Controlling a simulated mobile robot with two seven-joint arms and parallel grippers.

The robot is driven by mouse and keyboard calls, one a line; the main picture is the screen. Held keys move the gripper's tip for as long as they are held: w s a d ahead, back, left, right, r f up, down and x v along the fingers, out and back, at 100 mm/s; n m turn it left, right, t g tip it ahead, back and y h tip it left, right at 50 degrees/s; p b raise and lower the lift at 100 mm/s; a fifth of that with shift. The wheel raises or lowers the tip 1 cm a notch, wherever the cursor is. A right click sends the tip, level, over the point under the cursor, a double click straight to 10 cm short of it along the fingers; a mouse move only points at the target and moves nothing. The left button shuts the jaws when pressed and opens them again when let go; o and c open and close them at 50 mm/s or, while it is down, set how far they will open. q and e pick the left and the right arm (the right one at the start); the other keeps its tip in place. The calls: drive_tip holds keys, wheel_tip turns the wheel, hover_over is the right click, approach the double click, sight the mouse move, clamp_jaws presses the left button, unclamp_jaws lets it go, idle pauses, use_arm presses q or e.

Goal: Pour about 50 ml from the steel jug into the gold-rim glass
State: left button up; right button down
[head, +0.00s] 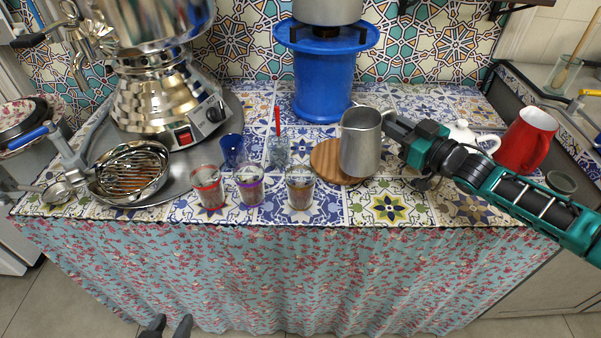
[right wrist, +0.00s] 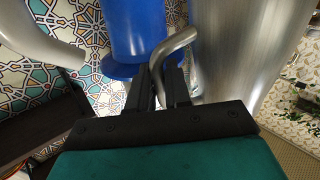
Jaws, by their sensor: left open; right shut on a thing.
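The steel jug (head: 361,145) stands upright at the right part of the tiled counter, overlapping the round wooden board (head: 325,157); I cannot tell whether it touches the board. My right gripper (head: 388,123) is shut on its handle, from the right. In the right wrist view the fingers (right wrist: 172,88) close around the handle (right wrist: 178,42), beside the jug's body (right wrist: 245,50). The gold-rim glass (head: 300,188) stands left of the jug near the counter's front edge, with some brownish content low down. My left gripper (head: 169,326) is open and empty at the bottom edge, below the counter.
A purple-rim glass (head: 249,186) and a red-rim glass (head: 208,187) stand left of the gold-rim glass. Behind are a blue glass (head: 232,150) and a clear glass with a red stick (head: 278,152). A samovar (head: 160,95), blue stand (head: 325,85), white teapot (head: 463,135) and red pitcher (head: 526,141) surround.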

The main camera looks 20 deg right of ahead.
sight(375, 118)
drive_tip(key=shift+a+r+n, duration=0.2)
drive_tip(key=shift+n, duration=0.1)
drive_tip(key=shift+s+a+r+n+p, duration=0.15)
drive_tip(key=shift+a+r+n+p, duration=0.25)
drive_tip(key=shift+r+n, duration=0.25)
drive_tip(key=shift+s+a+r+n+g+h, duration=0.2)
drive_tip(key=shift+a+r+n+g+h, duration=0.1)
drive_tip(key=shift+a+r+n, duration=0.6)
drive_tip(key=shift+s+a+f+n+b, duration=0.2)
drive_tip(key=shift+a+n+b, duration=0.15)
drive_tip(key=shift+a+n, duration=0.25)
drive_tip(key=shift+s+a+f+n+b, duration=0.1)
drive_tip(key=shift+a+f+n+b, duration=0.05)
drive_tip(key=shift+a+n+b, duration=0.3)
drive_tip(key=shift+a+r, duration=0.25)
drive_tip(key=shift+a+r+n+h, duration=0.15)
drive_tip(key=shift+a+n+h, duration=0.25)
drive_tip(key=shift+n, duration=0.2)
drive_tip(key=shift+s+a+r+n+p, duration=0.1)
drive_tip(key=shift+a+r+n+p, duration=0.15)
drive_tip(key=shift+r+n+p, duration=0.25)
use_arm(q)
drive_tip(key=shift+a+r, duration=0.1)
drive_tip(key=shift+r, duration=0.1)
use_arm(e)
drive_tip(key=shift+a+r+n, duration=0.2)
drive_tip(key=shift+r+n, duration=0.2)
drive_tip(key=shift+r, duration=0.1)
